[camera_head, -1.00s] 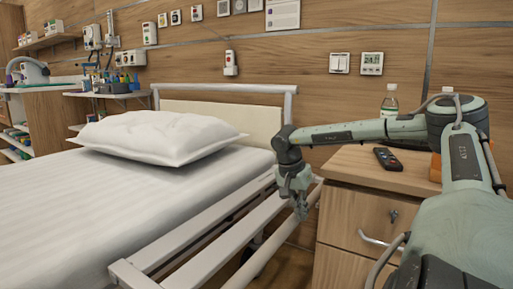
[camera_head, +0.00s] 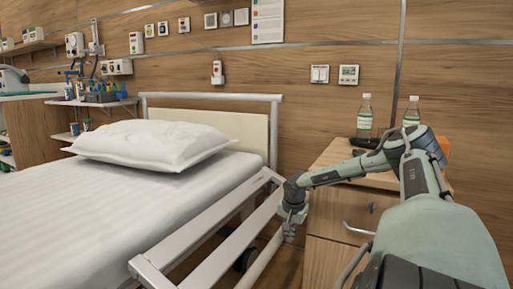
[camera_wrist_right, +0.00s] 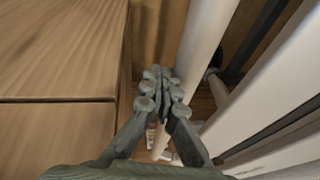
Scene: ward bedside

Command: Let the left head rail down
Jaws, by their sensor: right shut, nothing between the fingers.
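The white head rail (camera_head: 205,220) runs along the near side of the bed, its bars at about mattress height. A pale round tube (camera_head: 262,262) runs lower and outside those bars, and it also shows in the right wrist view (camera_wrist_right: 205,45). My right gripper (camera_head: 289,236) is at this tube, between the bed and the bedside cabinet. In the right wrist view my right gripper (camera_wrist_right: 161,78) has its fingers together with nothing between them, just left of the tube. I cannot tell whether they touch it. The rail's latch is not clearly visible. My left gripper is out of view.
The wooden bedside cabinet (camera_head: 330,225) stands close on the right, with a protruding drawer handle (camera_head: 357,228). On top are two bottles (camera_head: 365,117) and a dark object partly behind my arm. The bed (camera_head: 90,215) with a pillow (camera_head: 150,143) fills the left.

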